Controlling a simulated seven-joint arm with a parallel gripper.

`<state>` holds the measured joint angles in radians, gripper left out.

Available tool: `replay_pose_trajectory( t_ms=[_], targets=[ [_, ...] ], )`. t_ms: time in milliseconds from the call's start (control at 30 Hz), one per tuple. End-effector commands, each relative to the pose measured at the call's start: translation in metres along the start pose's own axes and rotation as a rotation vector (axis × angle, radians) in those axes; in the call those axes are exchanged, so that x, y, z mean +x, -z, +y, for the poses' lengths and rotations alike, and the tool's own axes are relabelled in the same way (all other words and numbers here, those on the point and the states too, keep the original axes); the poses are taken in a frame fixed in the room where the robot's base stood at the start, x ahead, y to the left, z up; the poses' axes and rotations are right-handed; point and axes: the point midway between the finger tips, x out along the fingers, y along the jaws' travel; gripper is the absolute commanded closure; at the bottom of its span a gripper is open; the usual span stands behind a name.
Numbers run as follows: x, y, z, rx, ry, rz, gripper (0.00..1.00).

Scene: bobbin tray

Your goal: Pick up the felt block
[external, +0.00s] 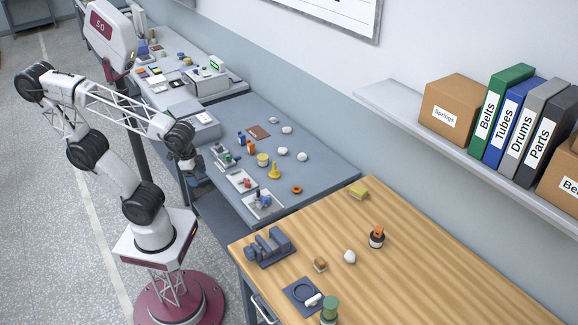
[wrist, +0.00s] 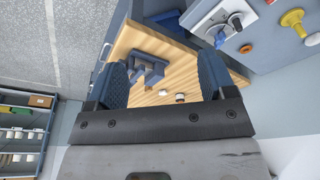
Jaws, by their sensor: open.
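Two block-like things lie on the wooden table (external: 440,258): a yellow block (external: 358,190) at its back edge and a small brown block (external: 320,265) nearer the front. I cannot tell for certain which is the felt block. My gripper (external: 191,178) is at the left edge of the grey table, well away from both. In the wrist view my gripper (wrist: 163,62) has its two dark blue fingers wide apart with nothing between them in its grasp. The wooden table shows beyond the fingers, with small things on it too small to name.
The wooden table also bears a blue-grey holder (external: 268,247), a dark pot with an orange top (external: 377,237), a white lump (external: 350,257), a dark square plate (external: 301,294) and a green-topped jar (external: 329,311). The grey table (external: 320,165) holds several small parts. A shelf (external: 400,105) hangs right.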

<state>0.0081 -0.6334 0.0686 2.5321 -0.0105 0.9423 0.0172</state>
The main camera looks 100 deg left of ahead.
Motion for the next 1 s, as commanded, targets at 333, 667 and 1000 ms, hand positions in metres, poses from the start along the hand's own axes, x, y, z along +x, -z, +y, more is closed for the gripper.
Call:
replay_pose_trajectory(
  t_ms=[333,667,1000],
  targets=[
    [-0.033,0.008,0.0,0.0,0.0,0.003,0.23],
    [-0.048,0.033,-0.003,0.122,0.059,-0.02,0.23],
    [-0.043,0.102,-0.008,0.484,0.229,-0.084,0.23]
  ],
)
